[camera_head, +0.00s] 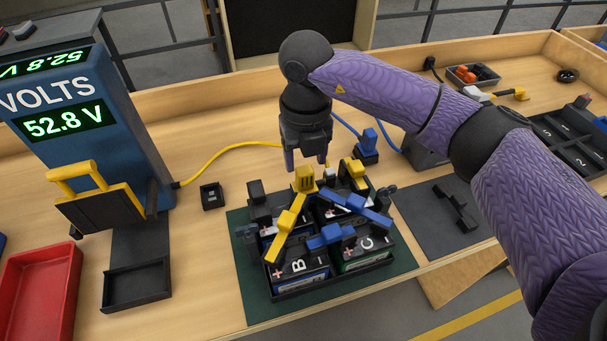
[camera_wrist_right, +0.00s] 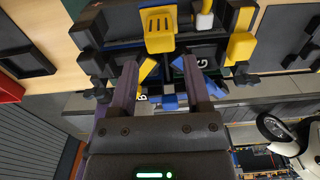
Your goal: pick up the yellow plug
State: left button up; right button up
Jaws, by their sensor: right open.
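A ribbed yellow plug (camera_head: 305,179) stands at the back of the black battery tray (camera_head: 318,289), among the batteries. In the right wrist view the yellow plug (camera_wrist_right: 158,32) shows just beyond my fingertips, roughly in line with the gap between them. My right gripper (camera_head: 306,162) points down above the plug, with its two fingers apart and nothing between them. In the wrist view the right gripper (camera_wrist_right: 159,65) is also open. My left gripper is not in view.
Yellow and blue bars (camera_head: 288,222) cross the batteries close to the plug. Another yellow block (camera_head: 355,170) stands to its right. A blue plug (camera_head: 369,140) is behind. The blue voltmeter (camera_head: 70,105) reads 52.8 V. A red bin (camera_head: 38,290) sits front left.

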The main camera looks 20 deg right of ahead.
aim_at(306, 171)
notch_tip(306, 171, down, 6)
jog(key=shift+w, duration=0.1)
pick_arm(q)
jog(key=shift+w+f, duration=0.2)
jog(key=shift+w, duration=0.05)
pick_arm(e)
jog(key=shift+c, duration=1)
grip_shut()
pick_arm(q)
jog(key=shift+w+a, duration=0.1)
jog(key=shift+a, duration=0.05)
pick_arm(e)
jog(key=shift+w+r, duration=0.1)
